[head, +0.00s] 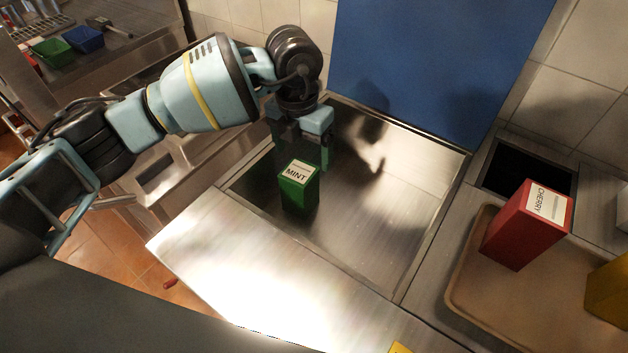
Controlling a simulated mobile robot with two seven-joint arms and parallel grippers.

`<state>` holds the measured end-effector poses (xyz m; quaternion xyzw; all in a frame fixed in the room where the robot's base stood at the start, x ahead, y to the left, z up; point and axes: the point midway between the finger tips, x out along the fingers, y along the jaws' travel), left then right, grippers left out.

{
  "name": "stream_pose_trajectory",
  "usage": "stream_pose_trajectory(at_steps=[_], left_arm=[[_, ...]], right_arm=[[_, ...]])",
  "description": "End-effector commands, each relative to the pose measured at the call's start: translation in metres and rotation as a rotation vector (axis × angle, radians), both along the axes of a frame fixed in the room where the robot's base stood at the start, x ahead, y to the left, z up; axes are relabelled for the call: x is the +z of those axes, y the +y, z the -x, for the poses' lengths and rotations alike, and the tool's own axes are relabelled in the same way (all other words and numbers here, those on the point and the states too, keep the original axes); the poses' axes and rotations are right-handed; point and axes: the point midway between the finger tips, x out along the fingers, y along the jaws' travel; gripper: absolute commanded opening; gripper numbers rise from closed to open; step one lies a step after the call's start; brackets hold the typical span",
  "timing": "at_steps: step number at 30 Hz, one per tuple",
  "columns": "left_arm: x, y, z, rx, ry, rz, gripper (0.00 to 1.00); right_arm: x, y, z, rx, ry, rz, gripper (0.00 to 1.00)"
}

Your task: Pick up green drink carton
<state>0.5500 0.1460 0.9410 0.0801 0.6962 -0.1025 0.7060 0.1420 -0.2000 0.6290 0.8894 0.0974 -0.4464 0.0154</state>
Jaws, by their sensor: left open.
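The green drink carton (298,188), with a white label reading MINT, stands upright on the recessed steel surface (390,205) in the middle of the head view. My left gripper (308,152) is open and empty, pointing down just above and behind the carton. Its fingers partly overlap the carton's far side in the picture, and I cannot tell whether they touch it. My right gripper is not in view.
A red CHERRY carton (524,228) stands on a tan tray (468,268) at the right, with a yellow carton (608,290) at the edge. A blue panel (425,60) rises behind. Green (52,52) and blue (84,39) containers sit far left.

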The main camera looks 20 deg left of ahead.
Motion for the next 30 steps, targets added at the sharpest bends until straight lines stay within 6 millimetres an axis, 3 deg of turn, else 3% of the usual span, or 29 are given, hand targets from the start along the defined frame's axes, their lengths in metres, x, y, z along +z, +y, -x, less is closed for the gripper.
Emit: stream_pose_trajectory(at_steps=[8, 15, 22, 30], left_arm=[[-0.006, 0.006, 0.004, -0.006, 0.012, -0.040, 0.85], [-0.027, 0.006, 0.004, -0.005, 0.013, -0.037, 0.85], [-0.034, 0.006, 0.003, -0.005, 0.012, -0.035, 0.85], [-0.071, 0.009, 0.003, -0.005, 0.013, -0.035, 0.85]], right_arm=[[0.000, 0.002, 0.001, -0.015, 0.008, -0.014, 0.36], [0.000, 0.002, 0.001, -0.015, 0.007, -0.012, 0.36], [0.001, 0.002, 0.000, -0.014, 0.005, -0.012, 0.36], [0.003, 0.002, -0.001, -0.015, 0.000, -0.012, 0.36]])
